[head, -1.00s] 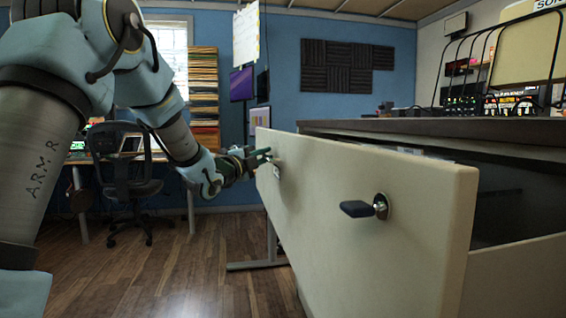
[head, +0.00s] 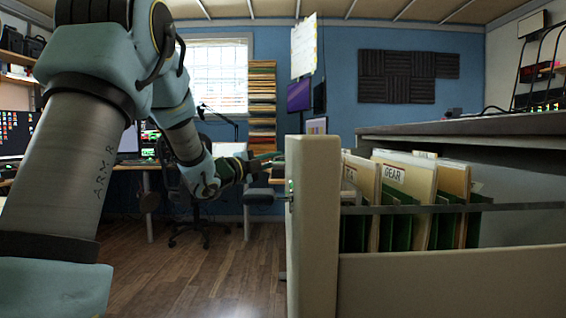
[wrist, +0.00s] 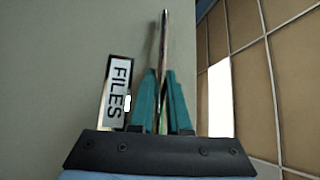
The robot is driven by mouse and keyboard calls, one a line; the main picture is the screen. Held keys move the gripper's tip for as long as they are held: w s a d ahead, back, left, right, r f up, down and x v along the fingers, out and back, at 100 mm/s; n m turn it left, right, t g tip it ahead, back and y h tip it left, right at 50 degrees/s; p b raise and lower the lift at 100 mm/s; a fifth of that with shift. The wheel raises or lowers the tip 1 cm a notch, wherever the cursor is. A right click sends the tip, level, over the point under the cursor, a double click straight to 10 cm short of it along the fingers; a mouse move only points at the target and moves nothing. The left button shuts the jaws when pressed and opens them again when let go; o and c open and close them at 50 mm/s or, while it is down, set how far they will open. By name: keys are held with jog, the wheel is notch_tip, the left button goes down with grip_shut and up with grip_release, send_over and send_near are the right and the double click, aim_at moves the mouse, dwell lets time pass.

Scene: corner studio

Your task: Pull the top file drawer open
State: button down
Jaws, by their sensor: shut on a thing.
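The top file drawer's cream front (head: 313,225) stands out from the cabinet (head: 470,127), seen nearly edge-on in the head view. The drawer is open, with hanging folders showing behind its front. My gripper (head: 272,162) is at the left, outer face of the front. In the wrist view, its teal fingers (wrist: 162,90) are shut around a thin metal handle bar (wrist: 164,35). A "FILES" label (wrist: 117,92) sits beside the fingers on the drawer front (wrist: 50,60). The handle is hardly visible in the head view.
Tan tabbed folders (head: 400,180), one marked "GEAR", fill part of the drawer. A wire rack (head: 540,70) stands on the cabinet top. An office chair (head: 185,190) and desk are behind my arm. The wood floor (head: 190,270) at lower left is clear.

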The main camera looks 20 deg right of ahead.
jog(key=shift+w+a+f, duration=0.1)
jog(key=shift+a, duration=0.1)
jog(key=c, duration=0.9)
grip_release()
jog(key=v, duration=1)
jog(key=shift+a, duration=0.35)
